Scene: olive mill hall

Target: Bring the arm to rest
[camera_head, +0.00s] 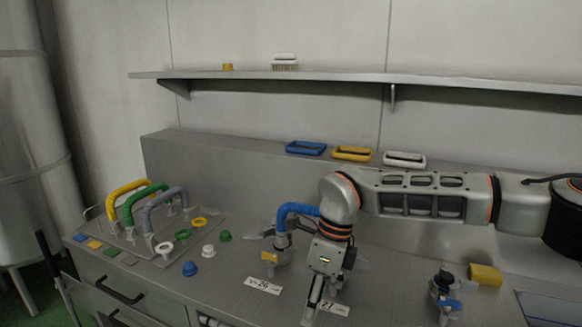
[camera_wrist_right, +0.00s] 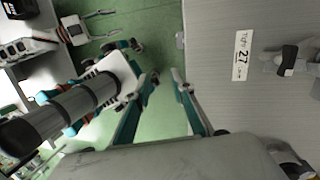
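My right arm comes in from the right in the head view, over the worktop, and bends down at the wrist. My right gripper (camera_head: 318,300) points down near the front edge of the worktop, beside the number labels. In the right wrist view its two teal-sided fingers (camera_wrist_right: 165,82) stand apart with nothing between them, over the green floor beside the worktop's edge. My left gripper does not show in the head view.
A blue hose on a valve (camera_head: 297,210) stands close left of my right wrist. Another valve (camera_head: 443,292) and a yellow piece (camera_head: 486,275) are to the right. Coloured hoses (camera_head: 127,188) and caps fill the left. Trays (camera_head: 352,153) lie at the back, below a shelf (camera_head: 330,76).

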